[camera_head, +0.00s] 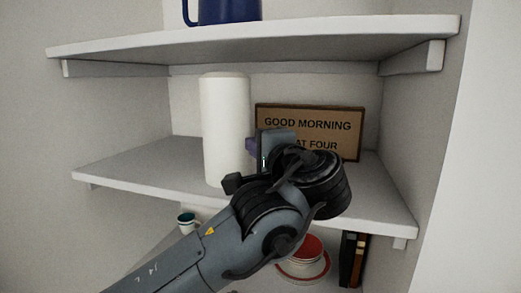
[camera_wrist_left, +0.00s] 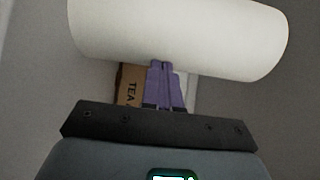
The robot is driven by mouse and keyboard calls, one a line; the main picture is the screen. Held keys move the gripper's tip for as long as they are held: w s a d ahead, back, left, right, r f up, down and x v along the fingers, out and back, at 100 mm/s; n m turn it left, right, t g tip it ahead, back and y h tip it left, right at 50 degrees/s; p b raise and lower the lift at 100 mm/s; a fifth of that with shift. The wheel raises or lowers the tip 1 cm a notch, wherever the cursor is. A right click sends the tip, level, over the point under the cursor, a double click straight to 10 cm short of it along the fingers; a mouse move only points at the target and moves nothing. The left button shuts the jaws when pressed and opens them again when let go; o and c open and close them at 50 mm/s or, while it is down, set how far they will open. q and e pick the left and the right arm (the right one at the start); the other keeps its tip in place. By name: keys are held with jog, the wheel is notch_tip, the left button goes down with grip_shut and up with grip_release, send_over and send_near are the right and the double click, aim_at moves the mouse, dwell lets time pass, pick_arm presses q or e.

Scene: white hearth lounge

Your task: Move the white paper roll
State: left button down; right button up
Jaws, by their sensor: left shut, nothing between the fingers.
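The white paper roll (camera_head: 226,125) stands upright on the middle shelf (camera_head: 130,170), left of a framed sign. In the left wrist view the roll (camera_wrist_left: 180,35) lies across the top of the picture. The purple fingers of my left gripper (camera_wrist_left: 162,64) are together, with nothing between them. The fingertips reach the roll's edge in that picture; whether they touch it I cannot tell. My right gripper is not in view.
The sign (camera_head: 310,123) leans at the back of the middle shelf. A blue mug (camera_head: 228,10) stands on the upper shelf (camera_head: 300,38). Below are a small cup (camera_head: 187,222), a red-and-white dish (camera_head: 304,260) and books (camera_head: 353,258). The middle shelf's left part is free.

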aim_at(210, 144)
pick_arm(q)
jog(key=w+a+b, duration=0.1)
jog(key=a, duration=0.2)
jog(key=w+a+b, duration=0.1)
jog(key=a+b, duration=0.1)
jog(key=a, duration=0.1)
jog(key=w+a+b, duration=0.1)
jog(key=a, duration=0.2)
jog(key=shift+w+a+f, duration=0.25)
jog(key=shift+a+f, duration=0.1)
jog(key=w+a, duration=0.1)
jog(key=a, duration=0.2)
jog(key=w+a+b, duration=0.1)
jog(key=a, duration=0.2)
jog(key=w+a, duration=0.1)
jog(key=a, duration=0.2)
jog(key=shift+w+a+r, duration=0.3)
jog(key=shift+a, duration=0.1)
jog(key=shift+d, duration=0.3)
